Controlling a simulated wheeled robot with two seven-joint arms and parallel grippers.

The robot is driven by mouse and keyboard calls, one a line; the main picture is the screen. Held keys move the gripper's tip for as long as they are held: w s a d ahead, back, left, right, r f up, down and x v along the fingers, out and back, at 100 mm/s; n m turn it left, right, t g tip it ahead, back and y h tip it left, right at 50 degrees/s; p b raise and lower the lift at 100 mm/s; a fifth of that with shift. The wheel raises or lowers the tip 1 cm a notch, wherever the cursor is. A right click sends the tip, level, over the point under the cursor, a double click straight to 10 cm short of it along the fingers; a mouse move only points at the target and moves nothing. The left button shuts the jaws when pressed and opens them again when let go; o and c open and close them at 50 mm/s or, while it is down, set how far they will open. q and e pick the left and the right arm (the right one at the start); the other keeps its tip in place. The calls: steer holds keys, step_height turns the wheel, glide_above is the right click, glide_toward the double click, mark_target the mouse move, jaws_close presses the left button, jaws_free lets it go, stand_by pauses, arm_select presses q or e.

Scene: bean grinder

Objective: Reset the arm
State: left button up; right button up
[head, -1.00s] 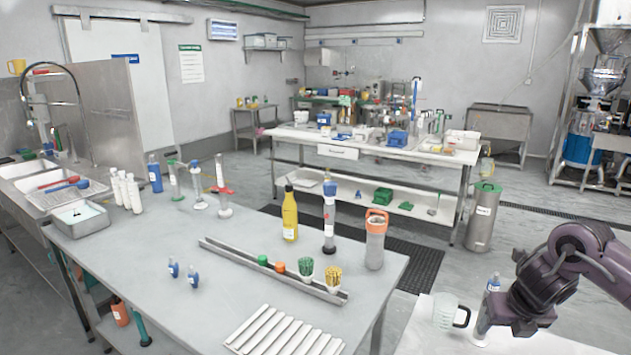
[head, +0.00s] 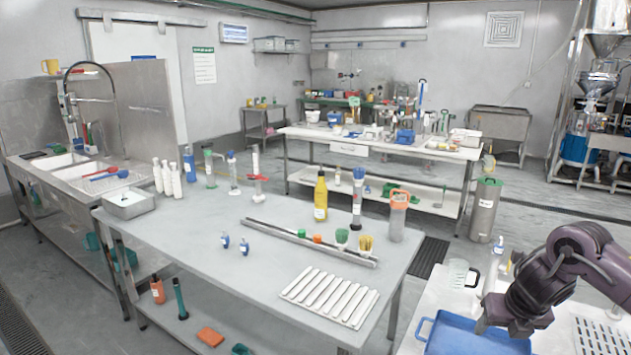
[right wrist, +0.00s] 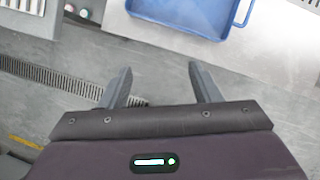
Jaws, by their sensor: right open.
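Nothing is between the fingers. The blue tray (right wrist: 181,31) lies beyond the fingertips in that view, apart from them. My left gripper is not in view.
The blue tray (head: 437,322) lies on the white table with a clear measuring jug (head: 458,274) behind it. A grey steel table (head: 190,240) holds a yellow bottle (head: 321,199), a white ribbed panel (head: 329,297) and a metal rail. A steel canister (head: 485,210) stands on the floor.

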steer(key=w+a+f+m+y, duration=0.2)
steer(key=a+f+m, duration=0.3)
steer(key=f, duration=0.5)
steer(key=w+a+f+m+y, duration=0.2)
steer(key=a+f+m+y, duration=0.15)
steer(key=a+f, duration=0.5)
steer(key=s+a+f+m, duration=0.1)
steer(key=s+f+m, duration=0.25)
steer(key=f, duration=0.55)
steer(key=s+f+m, duration=0.3)
steer(key=f+m, duration=0.2)
steer(key=f, duration=0.4)
steer(key=s+f+m+g+h, duration=0.1)
steer(key=s+f+m, duration=0.3)
steer(key=s+f, duration=0.45)
steer(key=s+f+m+h, duration=0.1)
steer(key=s+f+m, duration=0.4)
steer(key=s, duration=0.7)
steer(key=s+f+m+g+h, duration=0.1)
steer(key=s+f+m+h, duration=0.15)
steer(key=s+f, duration=0.7)
steer(key=s+d+f+m+g, duration=0.1)
steer(key=s+m, duration=0.2)
steer(key=s, duration=1.1)
steer(key=shift+s+g, duration=0.2)
steer(key=shift+g, duration=0.1)
